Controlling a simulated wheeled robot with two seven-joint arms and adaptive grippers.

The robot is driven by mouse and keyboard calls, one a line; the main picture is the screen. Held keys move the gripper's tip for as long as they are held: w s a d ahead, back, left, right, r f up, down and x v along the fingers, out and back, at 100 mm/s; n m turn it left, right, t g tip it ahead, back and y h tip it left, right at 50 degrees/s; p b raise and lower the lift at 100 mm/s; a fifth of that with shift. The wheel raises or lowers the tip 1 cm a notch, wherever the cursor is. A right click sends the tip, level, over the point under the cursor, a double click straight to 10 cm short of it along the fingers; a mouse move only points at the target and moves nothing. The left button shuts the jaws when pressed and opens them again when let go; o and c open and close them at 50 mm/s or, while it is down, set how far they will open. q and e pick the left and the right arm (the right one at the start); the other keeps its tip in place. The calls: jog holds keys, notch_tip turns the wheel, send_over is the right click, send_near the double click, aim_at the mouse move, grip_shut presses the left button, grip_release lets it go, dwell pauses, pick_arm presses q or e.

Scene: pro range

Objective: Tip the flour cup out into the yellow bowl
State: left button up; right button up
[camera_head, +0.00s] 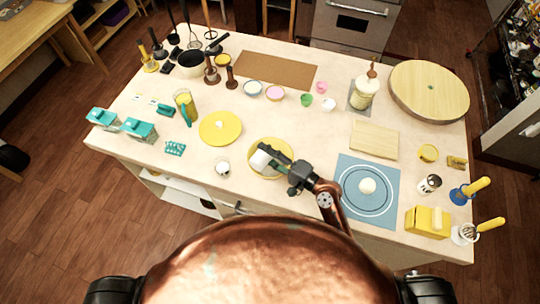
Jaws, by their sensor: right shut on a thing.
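The yellow bowl (271,142) stands near the front middle of the counter. My right gripper (277,162) is over the bowl and shut on a whitish cup (260,159), which I take to be the flour cup. The cup looks tilted, with its far end toward the left, and it lies within the bowl's outline in this view. The gripper and cup hide part of the bowl's inside. I cannot tell whether flour is in the cup or the bowl. My left gripper is not in view.
Small coloured bowls and a brown board (275,70) are farther back.

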jog(key=shift+w+d+r+m+p, duration=0.1)
jog(key=shift+w+m+p, duration=0.05)
jog(key=shift+m+p, duration=0.6)
jog(key=shift+w+d+r+m+p, duration=0.1)
jog(key=shift+w+m+p, duration=0.05)
jog(key=shift+m+p, duration=0.6)
dwell(0.8)
